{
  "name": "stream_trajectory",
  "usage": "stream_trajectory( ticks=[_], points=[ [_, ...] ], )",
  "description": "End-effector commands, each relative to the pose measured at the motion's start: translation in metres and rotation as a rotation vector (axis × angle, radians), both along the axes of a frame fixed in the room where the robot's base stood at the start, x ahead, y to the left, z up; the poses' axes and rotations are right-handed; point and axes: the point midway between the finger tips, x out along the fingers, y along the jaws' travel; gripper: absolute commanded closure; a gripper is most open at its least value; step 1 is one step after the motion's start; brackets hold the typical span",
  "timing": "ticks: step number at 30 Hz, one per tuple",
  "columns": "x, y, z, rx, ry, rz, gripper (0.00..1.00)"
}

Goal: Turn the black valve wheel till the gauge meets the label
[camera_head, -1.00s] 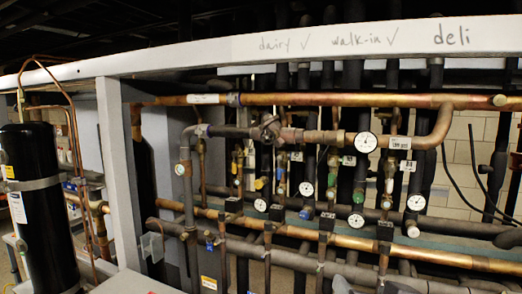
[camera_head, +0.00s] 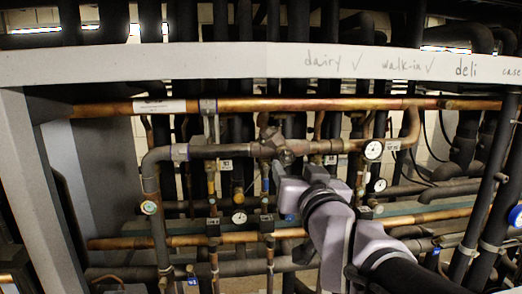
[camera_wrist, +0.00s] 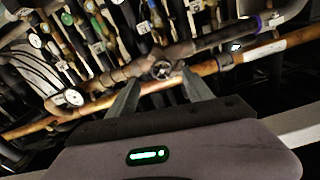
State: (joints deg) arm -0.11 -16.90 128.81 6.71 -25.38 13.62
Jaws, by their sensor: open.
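The black valve wheel (camera_wrist: 162,69) is a small dark spoked wheel on the pipe, upper middle of the wrist view. In the head view the valve (camera_head: 276,142) sits on the upper dark pipe. My gripper (camera_wrist: 161,76) is open, its two fingers pointing at the wheel, one to each side in the picture. I cannot tell whether they touch it. The white dial gauge (camera_head: 373,149) is right of the valve; it also shows at left in the wrist view (camera_wrist: 73,97). A pale label (camera_head: 393,146) is right beside the gauge. The needle is too small to read.
Copper pipes (camera_head: 270,104) run across above and below the valve, with dark vertical pipes behind. Several other small gauges, such as one below (camera_head: 239,217), crowd the rack. A grey beam (camera_head: 200,62) with handwriting crosses above. Dark pipes (camera_head: 500,180) stand at right.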

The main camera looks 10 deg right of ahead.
Motion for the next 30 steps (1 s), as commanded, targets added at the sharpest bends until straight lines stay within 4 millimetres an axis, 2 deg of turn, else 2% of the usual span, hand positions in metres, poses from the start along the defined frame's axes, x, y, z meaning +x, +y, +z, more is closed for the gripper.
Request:
stream_trajectory(
  ticks=[3, 9, 15, 22, 30],
  points=[
    [0.034, 0.000, 0.002, 0.000, 0.004, 0.001, 0.41],
    [0.071, 0.000, 0.002, 0.000, 0.001, 0.000, 0.41],
    [0.085, 0.000, 0.000, 0.000, 0.001, 0.000, 0.41],
    [0.085, 0.000, 0.000, 0.000, 0.000, 0.000, 0.41],
    [0.085, 0.000, 0.000, 0.000, 0.001, 0.000, 0.94]
  ],
)
